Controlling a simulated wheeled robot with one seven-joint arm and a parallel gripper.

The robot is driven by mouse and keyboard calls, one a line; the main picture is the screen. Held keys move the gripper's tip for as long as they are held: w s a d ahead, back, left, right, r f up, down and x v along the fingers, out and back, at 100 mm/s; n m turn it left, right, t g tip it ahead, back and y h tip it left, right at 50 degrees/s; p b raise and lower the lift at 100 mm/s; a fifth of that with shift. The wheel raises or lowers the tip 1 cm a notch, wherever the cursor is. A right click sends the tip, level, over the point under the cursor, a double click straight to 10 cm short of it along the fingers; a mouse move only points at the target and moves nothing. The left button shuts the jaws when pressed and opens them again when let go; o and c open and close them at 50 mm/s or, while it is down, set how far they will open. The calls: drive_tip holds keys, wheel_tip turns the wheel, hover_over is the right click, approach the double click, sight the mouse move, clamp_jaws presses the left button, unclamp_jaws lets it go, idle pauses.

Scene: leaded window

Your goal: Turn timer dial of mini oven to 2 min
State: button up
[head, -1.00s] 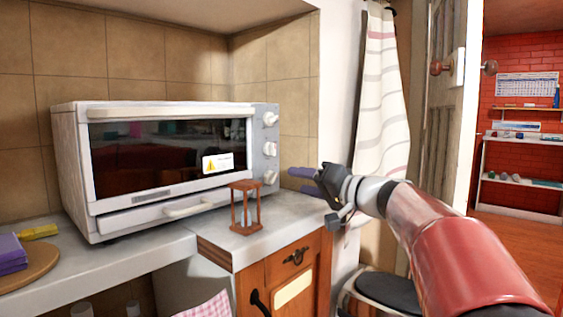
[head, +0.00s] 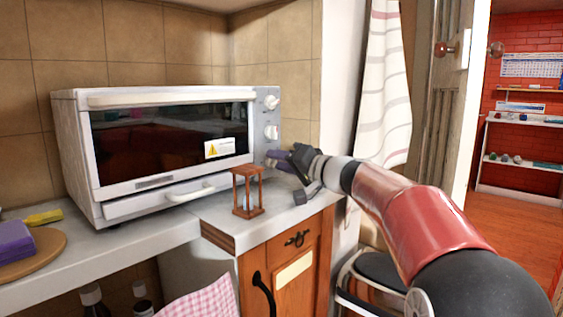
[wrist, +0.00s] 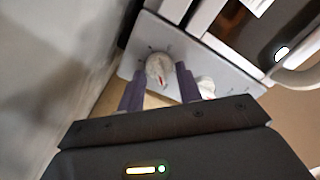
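The white mini oven (head: 165,145) stands on the counter with its dark glass door shut. Its right-hand panel shows two dials in the head view, an upper dial (head: 271,102) and a middle dial (head: 271,132). The lower part of the panel is hidden behind my gripper (head: 279,160). In the wrist view, my gripper (wrist: 157,88) is open, with its purple fingers on either side of a white dial (wrist: 158,69) with a red mark. Contact cannot be told. A second dial (wrist: 206,87) is partly hidden by the right finger. The dial markings are too blurred to read.
A wooden hourglass (head: 248,191) stands on the counter in front of the oven, left of my gripper. A purple block (head: 16,242) and a yellow item (head: 45,217) are at the left. A striped curtain (head: 385,90) hangs at the right.

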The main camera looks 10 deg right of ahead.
drive_tip(key=c, duration=0.5)
drive_tip(key=shift+f+m+b, duration=0.15)
drive_tip(key=shift+m+b, duration=0.25)
drive_tip(key=shift+b, duration=0.15)
drive_tip(key=shift+c, duration=0.2)
drive_tip(key=o, duration=0.9)
drive_tip(key=shift+o, duration=0.2)
drive_tip(key=shift+d, duration=0.1)
drive_tip(key=b+v, duration=0.2)
drive_tip(key=v, duration=0.5)
drive_tip(key=shift+s+d, duration=0.15)
drive_tip(key=shift+s, duration=0.15)
